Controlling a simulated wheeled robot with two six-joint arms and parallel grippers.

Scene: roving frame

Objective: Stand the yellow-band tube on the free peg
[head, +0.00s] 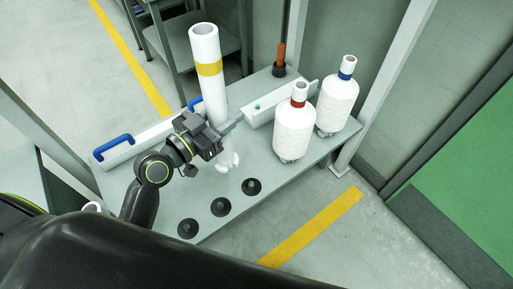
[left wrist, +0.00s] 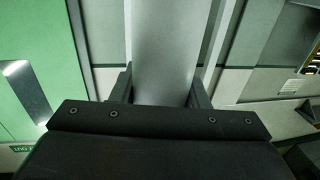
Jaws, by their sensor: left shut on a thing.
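The yellow-band tube (head: 206,48) is a tall white hollow tube with a yellow band, held nearly upright at the back left of the table. My left gripper (head: 226,126) is shut on its lower part. In the left wrist view the tube (left wrist: 172,48) runs between the two fingers of the left gripper (left wrist: 160,92). The tube's lower end is hidden behind the gripper, so I cannot tell whether it touches anything. A bare orange peg (head: 281,54) stands upright in a dark base at the back of the table. My right gripper is not in view.
A red-band bobbin (head: 294,133) and a blue-band bobbin (head: 338,103) stand on the table (head: 268,212) at right. Several black discs, one in front (head: 220,206), lie along the front. A white bar with blue handles (head: 128,146) is at left. Small white pieces (head: 229,162) lie below the gripper.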

